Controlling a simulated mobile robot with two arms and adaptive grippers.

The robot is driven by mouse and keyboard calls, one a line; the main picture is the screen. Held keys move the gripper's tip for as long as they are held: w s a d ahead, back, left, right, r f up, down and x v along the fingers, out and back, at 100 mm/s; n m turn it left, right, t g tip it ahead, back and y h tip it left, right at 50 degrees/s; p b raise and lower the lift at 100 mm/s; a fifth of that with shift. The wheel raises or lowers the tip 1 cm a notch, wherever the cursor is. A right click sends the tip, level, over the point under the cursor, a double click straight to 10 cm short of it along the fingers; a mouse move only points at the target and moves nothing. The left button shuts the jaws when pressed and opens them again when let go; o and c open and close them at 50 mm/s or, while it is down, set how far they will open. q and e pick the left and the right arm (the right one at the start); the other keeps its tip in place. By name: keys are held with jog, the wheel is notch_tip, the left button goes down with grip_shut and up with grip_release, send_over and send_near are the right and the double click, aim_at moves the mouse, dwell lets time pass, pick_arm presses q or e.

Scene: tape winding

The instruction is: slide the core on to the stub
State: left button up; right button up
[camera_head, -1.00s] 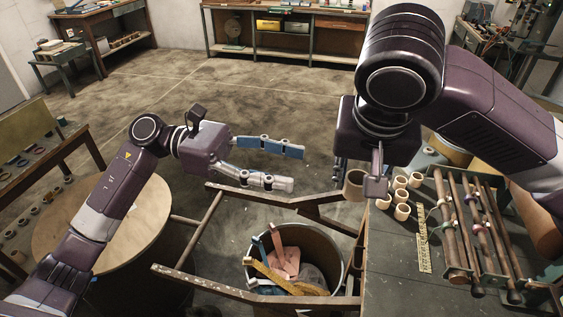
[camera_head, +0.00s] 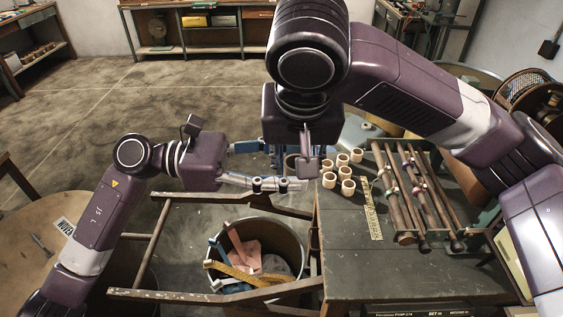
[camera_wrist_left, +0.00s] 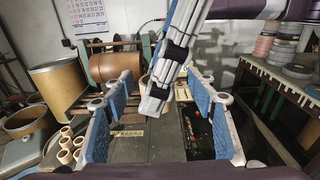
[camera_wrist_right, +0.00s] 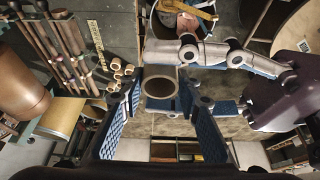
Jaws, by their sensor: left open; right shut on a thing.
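My right gripper (camera_head: 300,163) is shut on a tan ring-shaped core (camera_head: 291,166), held above the gap left of the bench. In the right wrist view the core (camera_wrist_right: 160,97) is seen end-on, its hole open, between the fingertips. My left gripper (camera_head: 262,166) is open, its fingers reaching toward the core from the left; whether they touch it I cannot tell. In the left wrist view the right gripper's finger (camera_wrist_left: 168,70) hangs between the left gripper's blue pads. I cannot pick out the stub for certain.
Several loose cores (camera_head: 347,187) stand on the dark bench (camera_head: 400,282), beside a yellow ruler (camera_head: 370,210) and a rack of rods (camera_head: 420,195). A round wooden top (camera_head: 30,232) is at left.

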pick_arm(q)
jog(key=c, duration=1.2)
jog(key=shift+c, duration=0.6)
pick_arm(e)
jog(key=o, duration=0.8)
